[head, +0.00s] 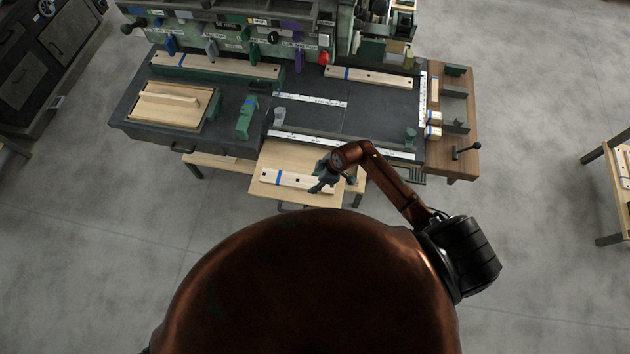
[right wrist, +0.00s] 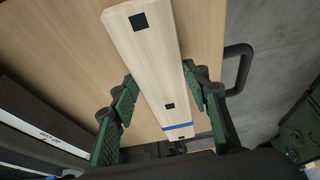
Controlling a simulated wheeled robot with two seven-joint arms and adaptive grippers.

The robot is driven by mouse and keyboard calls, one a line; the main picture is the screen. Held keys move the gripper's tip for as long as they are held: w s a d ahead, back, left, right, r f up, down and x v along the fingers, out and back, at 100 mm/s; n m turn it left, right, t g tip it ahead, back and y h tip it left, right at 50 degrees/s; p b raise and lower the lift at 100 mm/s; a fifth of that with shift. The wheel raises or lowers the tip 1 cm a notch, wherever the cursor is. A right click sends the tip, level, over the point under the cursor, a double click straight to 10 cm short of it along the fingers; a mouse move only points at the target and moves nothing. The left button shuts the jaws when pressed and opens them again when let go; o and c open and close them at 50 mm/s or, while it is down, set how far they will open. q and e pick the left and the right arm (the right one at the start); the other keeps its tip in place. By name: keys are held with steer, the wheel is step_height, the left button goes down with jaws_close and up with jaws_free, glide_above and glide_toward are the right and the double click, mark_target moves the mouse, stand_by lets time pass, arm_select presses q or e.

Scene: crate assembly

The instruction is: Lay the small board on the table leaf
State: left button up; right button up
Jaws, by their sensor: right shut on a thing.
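The small board (head: 290,179) is pale wood with dark square holes and a blue band. It is over the light wooden table leaf (head: 288,156) at the bench front; I cannot tell whether it touches the leaf. My right gripper (head: 321,185) is at the board's right part and hides some of it. In the right wrist view the board (right wrist: 152,65) runs between the green fingers of the right gripper (right wrist: 158,78), which is shut on it. The leaf (right wrist: 70,50) shows behind the board there. My left gripper is not in view.
Behind the leaf is a dark bench top (head: 375,110) with white rulers (head: 340,145). Longer boards (head: 215,66) lie at its back. A wooden panel (head: 168,108) and a green fixture (head: 246,118) are on the left. A dark handle (right wrist: 240,68) is beside the leaf.

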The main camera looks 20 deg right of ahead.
steer(key=shift+f, duration=0.1)
stand_by(0.3)
steer(key=o, duration=1.3)
step_height(320, 180, up, 8)
steer(key=p, duration=0.9)
